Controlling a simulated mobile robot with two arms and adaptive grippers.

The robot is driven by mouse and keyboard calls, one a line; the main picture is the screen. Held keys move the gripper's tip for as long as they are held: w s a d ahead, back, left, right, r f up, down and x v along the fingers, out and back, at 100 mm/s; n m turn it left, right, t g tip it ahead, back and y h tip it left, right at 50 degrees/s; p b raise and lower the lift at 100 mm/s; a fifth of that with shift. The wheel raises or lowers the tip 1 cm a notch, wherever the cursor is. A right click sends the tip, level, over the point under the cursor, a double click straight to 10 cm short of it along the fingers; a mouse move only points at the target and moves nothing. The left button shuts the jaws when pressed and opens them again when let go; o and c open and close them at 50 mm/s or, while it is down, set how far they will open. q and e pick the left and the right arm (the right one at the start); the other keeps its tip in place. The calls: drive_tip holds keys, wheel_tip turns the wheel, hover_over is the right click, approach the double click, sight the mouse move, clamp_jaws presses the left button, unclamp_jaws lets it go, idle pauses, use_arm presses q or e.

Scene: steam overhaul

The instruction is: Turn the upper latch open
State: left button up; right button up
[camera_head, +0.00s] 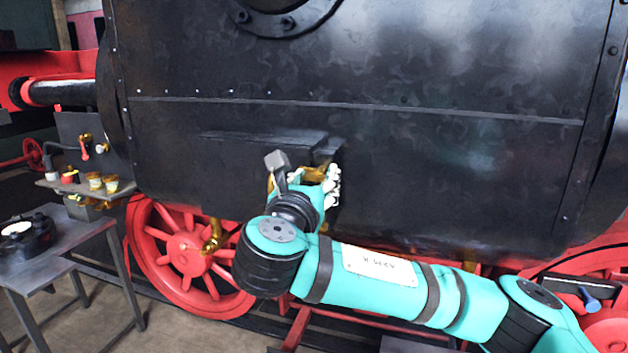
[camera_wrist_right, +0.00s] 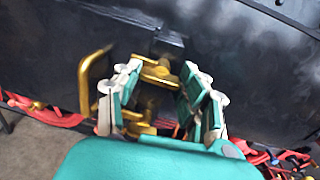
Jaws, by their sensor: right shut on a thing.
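The upper latch appears to be the brass piece (camera_wrist_right: 157,72) on the side of the black tank, just below a small dark ledge. My right gripper (camera_head: 328,180) reaches up to it from below. In the right wrist view the gripper's white and teal fingers (camera_wrist_right: 160,78) stand on both sides of the brass piece and are shut on it. A little brass (camera_head: 312,174) shows between the fingers in the head view. The fingers and hand hide much of the latch, so I cannot tell how far it is turned. My left gripper is not in view.
A bent brass handle (camera_wrist_right: 86,85) stands just left of the fingers. The black tank wall (camera_head: 430,170) fills the space behind my right arm. Red wheels (camera_head: 185,245) are below. A grey metal table (camera_head: 75,235) with a dark round part stands at the left.

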drive_tip(key=shift+f, duration=0.15)
drive_tip(key=shift+m+h+b, duration=0.45)
drive_tip(key=shift+m+b, duration=3.4)
drive_tip(key=shift+m, duration=0.9)
drive_tip(key=shift+m+h+b, duration=0.45)
drive_tip(key=shift+m+b, duration=3.4)
drive_tip(key=shift+m, duration=0.9)
drive_tip(key=o, duration=1.2)
drive_tip(key=shift+w, duration=0.1)
